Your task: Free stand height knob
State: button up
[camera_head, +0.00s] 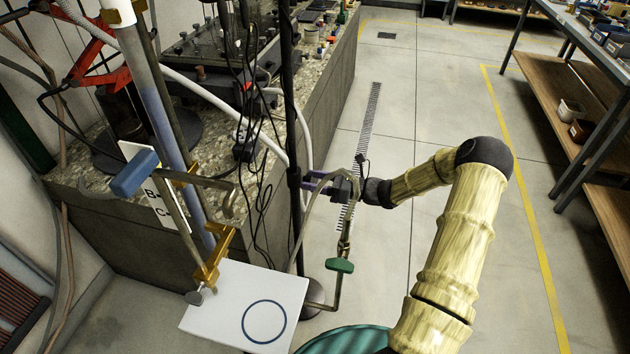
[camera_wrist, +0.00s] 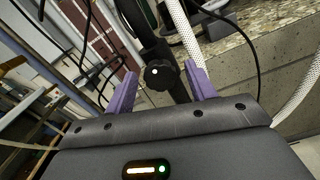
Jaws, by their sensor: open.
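The black stand height knob (camera_wrist: 160,74) shows in the wrist view as a ridged round knob with a pale centre dot. It sits on the side of a dark upright stand pole (camera_head: 289,95). My gripper (camera_head: 307,182) is beside the pole in the head view. Its two purple fingers are apart in the wrist view (camera_wrist: 160,72), one to the left and one to the right of the knob. I cannot tell whether either finger touches it. In the head view the knob is not clear behind the fingers and cables.
Black cables (camera_head: 262,150) and a white hose (camera_head: 190,75) hang close to the pole. A bent pipe with a green valve handle (camera_head: 340,265) stands below my gripper. A white board with a ring (camera_head: 225,315) lies lower left.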

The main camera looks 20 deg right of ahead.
jog(key=c, duration=1)
jog(key=shift+o, duration=0.2)
jog(key=shift+d, duration=0.15)
